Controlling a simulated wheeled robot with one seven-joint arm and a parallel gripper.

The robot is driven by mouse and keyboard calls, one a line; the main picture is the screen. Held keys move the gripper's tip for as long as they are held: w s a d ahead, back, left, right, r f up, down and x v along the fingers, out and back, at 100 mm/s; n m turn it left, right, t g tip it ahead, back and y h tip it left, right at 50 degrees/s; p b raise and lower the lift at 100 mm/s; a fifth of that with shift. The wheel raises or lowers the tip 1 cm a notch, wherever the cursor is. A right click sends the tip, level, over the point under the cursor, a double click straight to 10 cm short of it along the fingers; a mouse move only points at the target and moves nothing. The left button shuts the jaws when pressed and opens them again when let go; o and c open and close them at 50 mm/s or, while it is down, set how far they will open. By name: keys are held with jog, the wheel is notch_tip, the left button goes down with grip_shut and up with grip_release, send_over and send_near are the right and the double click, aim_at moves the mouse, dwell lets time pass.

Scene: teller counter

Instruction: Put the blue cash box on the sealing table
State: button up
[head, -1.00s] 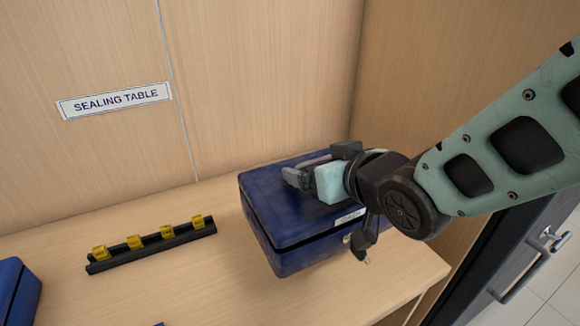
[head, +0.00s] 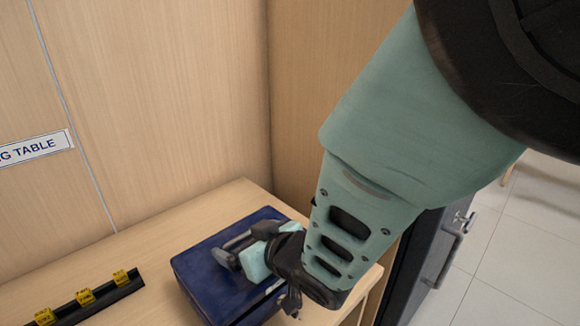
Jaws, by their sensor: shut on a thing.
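The blue cash box (head: 205,262) is at the right end of the wooden sealing table (head: 150,240). My gripper (head: 228,252) is over the top of the box and shut on its handle (head: 238,240). My arm hides the box's right front part. I cannot tell whether the underside of the box touches the table top. A sign (head: 35,149) with the table's name is on the wall behind, partly cut off at the left edge.
A black rack (head: 100,300) with several yellow seals (head: 85,297) lies on the table left of the box. A wooden panel (head: 330,80) rises at the back right. A dark cabinet with a handle (head: 450,245) stands right of the table, with tiled floor (head: 500,270) beyond.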

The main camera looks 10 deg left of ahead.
jog(key=shift+a+r, duration=0.1)
jog(key=shift+r, duration=0.05)
jog(key=o, duration=1.7)
jog(key=shift+f, duration=0.2)
jog(key=shift+o, duration=0.2)
jog(key=b+v, duration=0.1)
jog(key=v, duration=0.9)
jog(key=shift+f, duration=0.1)
jog(key=shift+b+v, duration=0.8)
jog(key=shift+v, duration=0.35)
jog(key=s+d+f+m+g+h, duration=0.1)
jog(key=s+d+g+h, duration=0.3)
jog(key=d, duration=0.5)
jog(key=s+d+m+g+h, duration=0.1)
jog(key=s+d+g+h, duration=0.3)
jog(key=s+d, duration=0.3)
jog(key=shift+s+d+f+h, duration=0.35)
jog(key=shift+d+h, duration=0.35)
jog(key=shift+d, duration=0.45)
